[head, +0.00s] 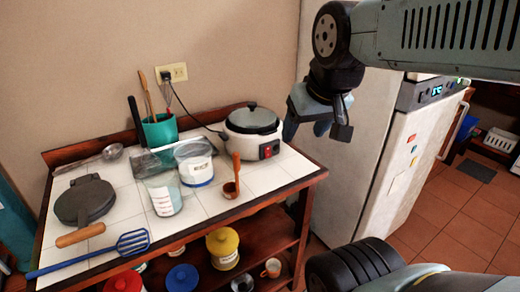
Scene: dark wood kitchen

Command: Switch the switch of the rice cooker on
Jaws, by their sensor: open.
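The rice cooker (240,139) is white with a dark lid and stands at the back right of the tiled counter. Its red switch (266,152) is on the front right of its body, facing the room; I cannot tell its setting. A cord runs from the cooker to the wall outlet (173,72). My gripper (318,132) is to the right of the cooker, beyond the counter's right edge in the picture and in front of the white fridge. It is open and apart from the cooker, with its fingers pointing downward.
Clear containers (195,165), a teal utensil pot (160,131), a waffle iron (86,201) and a blue spatula (92,254) fill the counter's left and middle. The fridge (375,160) is at right.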

